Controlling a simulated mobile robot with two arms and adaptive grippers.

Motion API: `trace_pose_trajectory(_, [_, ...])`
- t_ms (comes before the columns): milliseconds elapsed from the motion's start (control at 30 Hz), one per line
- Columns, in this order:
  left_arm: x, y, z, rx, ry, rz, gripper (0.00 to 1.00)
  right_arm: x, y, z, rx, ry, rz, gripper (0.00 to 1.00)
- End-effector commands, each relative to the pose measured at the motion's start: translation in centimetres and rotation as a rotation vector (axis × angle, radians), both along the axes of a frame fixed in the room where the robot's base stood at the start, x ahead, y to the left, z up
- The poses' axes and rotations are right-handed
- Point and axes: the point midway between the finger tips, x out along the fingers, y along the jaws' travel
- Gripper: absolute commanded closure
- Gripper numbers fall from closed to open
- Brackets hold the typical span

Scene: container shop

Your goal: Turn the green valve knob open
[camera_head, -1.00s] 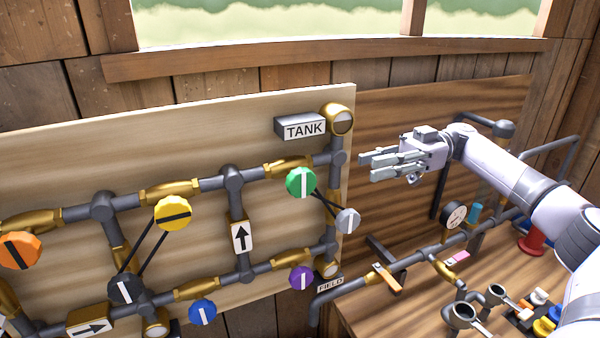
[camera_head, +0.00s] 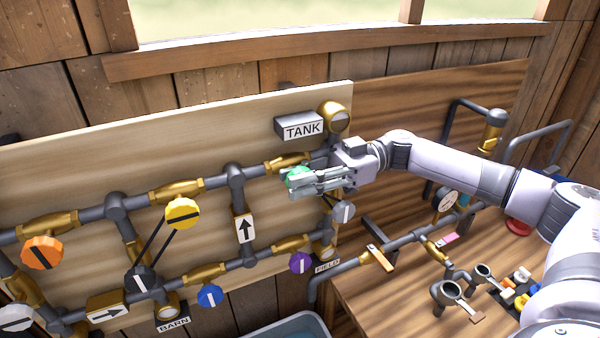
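The green valve knob (camera_head: 298,177) is on the upper pipe of the light wood board, below the TANK sign (camera_head: 301,126). My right gripper (camera_head: 290,184) is at the green knob, reaching in from the right. Its fingers lie over and beside the knob and hide much of it, including most of its white mark. The fingers look spread around the knob, but I cannot tell whether they press on it. A grey knob (camera_head: 343,211), linked to the green one by black rods, sits just below the gripper. My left gripper is not in view.
Other knobs on the board are yellow (camera_head: 183,214), orange (camera_head: 42,253), purple (camera_head: 301,263), blue (camera_head: 210,296) and black (camera_head: 141,279). A wooden bench (camera_head: 365,300) with pipes and a gauge (camera_head: 446,201) is at the right. A tub (camera_head: 290,328) shows at the bottom.

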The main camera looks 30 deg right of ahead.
Motion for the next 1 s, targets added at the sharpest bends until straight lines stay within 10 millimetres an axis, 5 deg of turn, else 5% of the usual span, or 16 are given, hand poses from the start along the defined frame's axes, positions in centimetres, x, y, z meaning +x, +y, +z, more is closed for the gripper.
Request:
trace_pose_trajectory(167, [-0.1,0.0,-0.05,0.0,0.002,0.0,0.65,0.0,-0.01,-0.04,0.0,0.0,0.0,0.78])
trace_pose_trajectory(500, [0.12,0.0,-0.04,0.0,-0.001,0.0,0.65,0.0,-0.03,-0.02,0.0,0.001,0.0,1.0])
trace_pose_trajectory(1000, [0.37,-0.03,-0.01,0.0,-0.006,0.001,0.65,0.01,-0.01,0.07,-0.043,0.0,0.0,1.0])
